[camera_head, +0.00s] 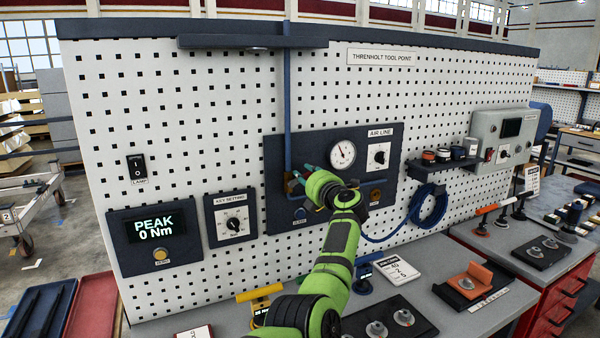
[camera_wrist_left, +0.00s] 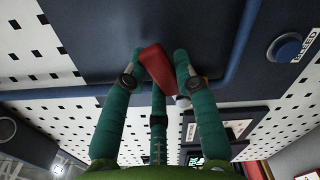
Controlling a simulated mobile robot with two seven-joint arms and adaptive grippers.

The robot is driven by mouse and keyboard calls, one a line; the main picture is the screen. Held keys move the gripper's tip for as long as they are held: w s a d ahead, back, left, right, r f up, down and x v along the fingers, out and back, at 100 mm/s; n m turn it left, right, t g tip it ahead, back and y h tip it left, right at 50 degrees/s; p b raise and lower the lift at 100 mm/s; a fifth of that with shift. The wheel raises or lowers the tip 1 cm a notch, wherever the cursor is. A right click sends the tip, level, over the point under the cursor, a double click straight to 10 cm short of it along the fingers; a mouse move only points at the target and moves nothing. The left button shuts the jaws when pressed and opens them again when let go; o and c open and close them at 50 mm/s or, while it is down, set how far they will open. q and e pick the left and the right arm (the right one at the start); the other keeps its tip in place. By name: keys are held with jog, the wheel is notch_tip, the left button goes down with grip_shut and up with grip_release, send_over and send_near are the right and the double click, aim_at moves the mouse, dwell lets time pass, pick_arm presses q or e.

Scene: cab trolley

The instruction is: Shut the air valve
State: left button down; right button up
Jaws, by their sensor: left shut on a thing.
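The air line panel (camera_head: 278,160) is a dark plate on the white pegboard, with a blue pipe (camera_head: 287,90) coming down to it. My left gripper (camera_head: 305,178) is at the left part of this panel and hides the valve in the head view. In the left wrist view, a red valve lever (camera_wrist_left: 155,63) lies between the green fingers of my left gripper (camera_wrist_left: 166,65), which is shut on it. The lever is tilted in that picture. The blue pipe (camera_wrist_left: 240,60) runs beside the fingers. My right gripper is not in view.
A round gauge (camera_head: 342,154) and a selector knob (camera_head: 379,156) sit right of my gripper. A blue button (camera_head: 299,213) is below it. A coiled blue hose (camera_head: 428,207) hangs to the right. Below, the bench holds a card (camera_head: 397,270) and a dark tray with metal parts.

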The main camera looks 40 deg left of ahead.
pick_arm(q)
jog(key=m, duration=0.1)
jog(key=m+p, duration=0.1)
jog(key=shift+w+f+m, duration=0.15)
jog(key=shift+f+m, duration=0.1)
jog(key=shift+m, duration=0.05)
jog(key=shift+w+d+f+m+p, duration=0.1)
jog(key=shift+f+m+p, duration=0.35)
jog(key=shift+m, duration=0.55)
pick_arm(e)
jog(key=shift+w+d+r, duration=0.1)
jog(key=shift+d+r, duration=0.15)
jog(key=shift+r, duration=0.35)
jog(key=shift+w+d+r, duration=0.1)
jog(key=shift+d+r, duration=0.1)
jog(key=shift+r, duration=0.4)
pick_arm(q)
jog(key=c, duration=0.9)
grip_release()
jog(key=shift+f, duration=0.15)
jog(key=shift+c, duration=0.2)
jog(key=v, duration=1.2)
